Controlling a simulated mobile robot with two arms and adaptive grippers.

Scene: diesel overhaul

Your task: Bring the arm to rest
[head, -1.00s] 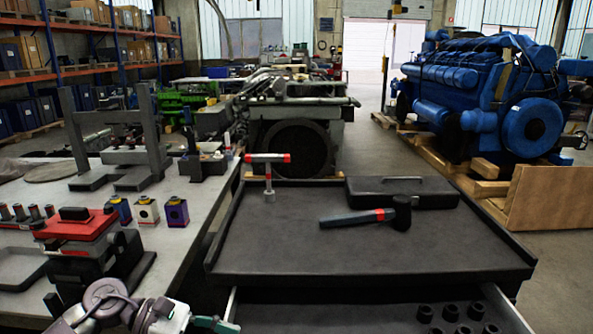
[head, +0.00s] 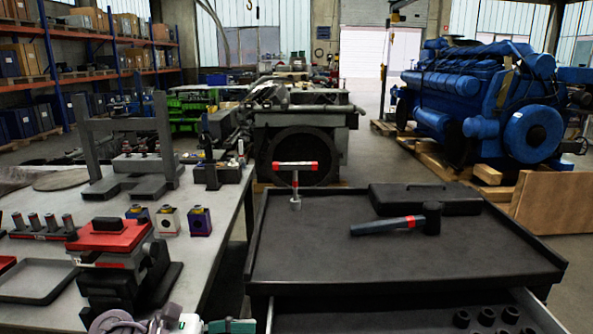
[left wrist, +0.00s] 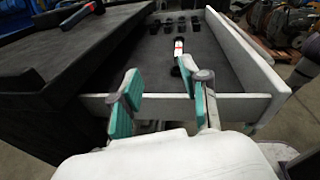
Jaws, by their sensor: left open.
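My left gripper shows in the left wrist view (left wrist: 160,95) with its two teal-padded fingers apart and nothing between them. It is at the front wall of the open drawer (left wrist: 240,103); whether it touches the wall I cannot tell.
A black-topped cart (head: 330,235) carries a hammer (head: 395,226), a T-handled tool (head: 296,184) and a dark case (head: 425,198). The drawer holds several black sockets (head: 487,316) and a red-banded tool (left wrist: 178,47). A workbench (head: 55,255) with a red vise (head: 108,235) stands left.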

